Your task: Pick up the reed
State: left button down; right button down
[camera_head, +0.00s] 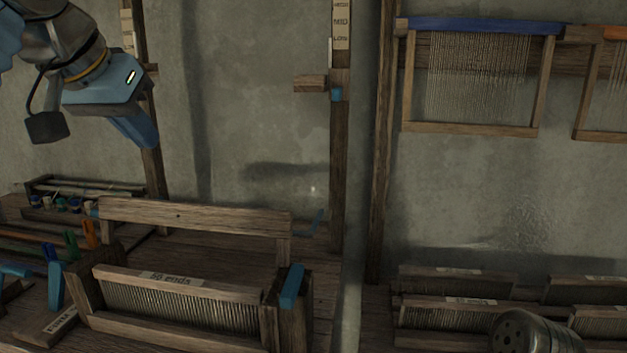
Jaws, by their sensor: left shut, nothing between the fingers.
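A reed (180,304) with a wooden top bar and a paper label that seems to read "50 ends" stands in a wooden holder at lower left in the head view. More reeds like it lie in rows at lower right, among them a labelled one (440,316) and another (455,281) behind it. The picture does not show which one is meant. My left gripper (142,136) is at upper left, high above the holder and clear of every reed. It is shut and empty, its blue fingers pointing down. My right gripper is not in view.
A wooden crossbar (195,215) stands behind the holder, with a blue clip (291,287) at its right post. A blue-topped heddle frame (475,80) hangs on the wall. Wooden uprights (340,170) rise in the middle.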

aim_at(145, 295)
jog(key=k+j, duration=0.15)
jog(key=k, duration=0.5)
jog(key=k+j, duration=0.1)
jog(key=k, duration=0.5)
